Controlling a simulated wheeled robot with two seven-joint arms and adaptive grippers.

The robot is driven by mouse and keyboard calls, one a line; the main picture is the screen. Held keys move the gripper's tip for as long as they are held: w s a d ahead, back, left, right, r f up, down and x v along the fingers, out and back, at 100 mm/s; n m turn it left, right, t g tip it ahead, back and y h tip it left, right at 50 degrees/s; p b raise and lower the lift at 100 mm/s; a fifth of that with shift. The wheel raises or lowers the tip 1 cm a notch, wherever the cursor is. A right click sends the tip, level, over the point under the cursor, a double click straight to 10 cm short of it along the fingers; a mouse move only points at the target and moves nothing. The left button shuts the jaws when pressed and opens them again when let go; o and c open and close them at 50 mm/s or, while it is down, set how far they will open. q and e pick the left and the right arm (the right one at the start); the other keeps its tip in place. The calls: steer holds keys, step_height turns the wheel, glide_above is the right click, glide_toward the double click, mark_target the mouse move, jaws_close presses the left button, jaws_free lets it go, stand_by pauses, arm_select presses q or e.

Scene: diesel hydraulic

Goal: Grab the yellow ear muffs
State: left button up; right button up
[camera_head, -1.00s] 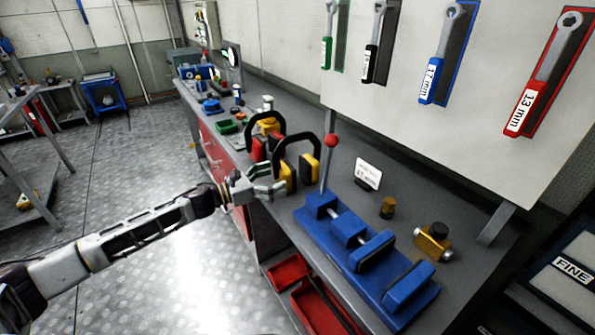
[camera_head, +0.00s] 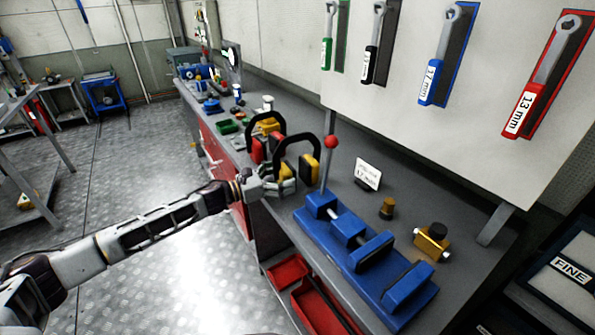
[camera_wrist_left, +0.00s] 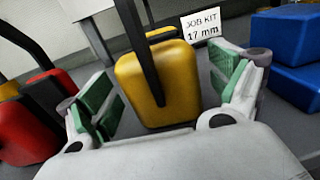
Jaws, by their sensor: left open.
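The yellow ear muffs (camera_head: 309,168) stand on the grey workbench, with a black headband arching over two yellow cups. In the left wrist view a yellow cup (camera_wrist_left: 158,84) fills the middle, with the dark band crossing it. My left gripper (camera_head: 278,181) is at the near side of the ear muffs. Its green-padded fingers (camera_wrist_left: 165,98) are spread apart, one on each side of the near cup, with visible gaps. The far cup is mostly hidden behind the near one in the wrist view. My right gripper is in neither view.
Red ear muffs (camera_head: 258,148) stand close to the left. A blue vise (camera_head: 345,240) with a red-knobbed lever (camera_head: 330,142) is close on the right. A "JOB KIT 17 mm" card (camera_head: 368,174) stands behind. Wrenches hang on the wall panel.

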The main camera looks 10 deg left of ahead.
arm_select(q)
steer(key=shift+x, duration=0.9)
steer(key=shift+w+d, duration=0.1)
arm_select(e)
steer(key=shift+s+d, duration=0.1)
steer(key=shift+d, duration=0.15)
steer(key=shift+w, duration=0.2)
arm_select(q)
steer(key=c, duration=1.3)
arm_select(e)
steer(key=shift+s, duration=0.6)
arm_select(q)
steer(key=shift+o, duration=0.2)
steer(key=shift+r, duration=0.15)
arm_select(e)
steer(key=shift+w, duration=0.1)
